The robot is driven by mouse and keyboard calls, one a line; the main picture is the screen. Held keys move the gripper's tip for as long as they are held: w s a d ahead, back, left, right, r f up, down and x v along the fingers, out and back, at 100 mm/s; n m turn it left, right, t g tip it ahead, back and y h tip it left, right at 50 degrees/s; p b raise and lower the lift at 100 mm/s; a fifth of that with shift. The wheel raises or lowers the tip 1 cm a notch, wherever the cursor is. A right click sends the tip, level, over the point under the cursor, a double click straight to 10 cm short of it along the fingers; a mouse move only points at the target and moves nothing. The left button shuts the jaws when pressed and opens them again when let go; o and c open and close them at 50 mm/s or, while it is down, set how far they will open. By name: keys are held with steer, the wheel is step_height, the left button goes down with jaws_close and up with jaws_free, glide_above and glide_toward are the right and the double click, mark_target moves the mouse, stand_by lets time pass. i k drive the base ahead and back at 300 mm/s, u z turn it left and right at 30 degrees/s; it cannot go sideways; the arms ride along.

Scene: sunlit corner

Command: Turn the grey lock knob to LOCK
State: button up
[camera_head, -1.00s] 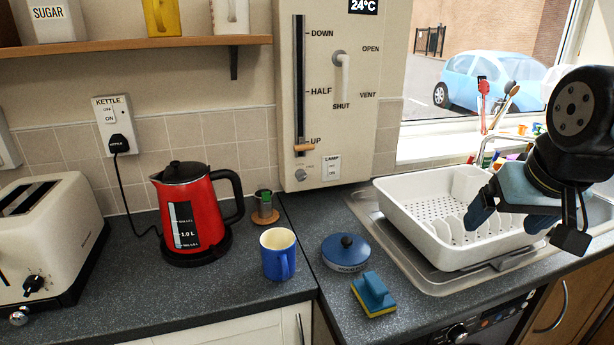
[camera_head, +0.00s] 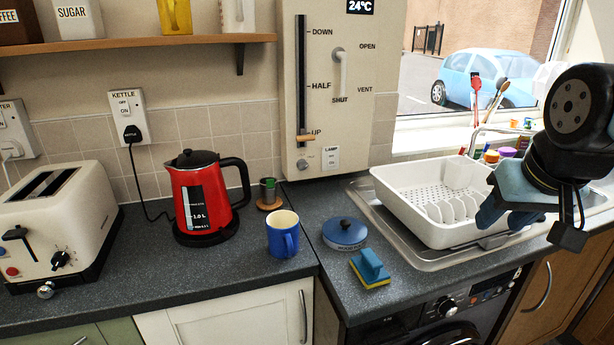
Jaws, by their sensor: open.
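A small grey round knob (camera_head: 302,164) sits low on the left of the cream control panel (camera_head: 375,100), just below the slider handle. The tiny marking beside it is too small to read, so I cannot tell its setting. My gripper (camera_head: 498,218) is open and empty at the right, its blue-grey fingers pointing down-left over the right side of the white dish rack. It is well apart from the knob, to its right.
The panel also bears a slider (camera_head: 305,138) at UP, a white lever (camera_head: 343,75) and a LAMP switch (camera_head: 331,157). Below stand a red kettle (camera_head: 203,200), blue mug (camera_head: 283,235), blue-lidded tin (camera_head: 345,235), sponge (camera_head: 370,268) and dish rack (camera_head: 415,210).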

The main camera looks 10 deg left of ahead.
mark_target(302, 164)
steer(key=z, duration=0.1)
steer(key=k, duration=0.25)
steer(key=u, duration=0.9)
steer(key=i, duration=0.1)
steer(key=z, duration=2.65)
steer(key=k, duration=1.15)
steer(key=u, duration=1.7)
steer(key=i, duration=0.3)
steer(key=u, duration=0.3)
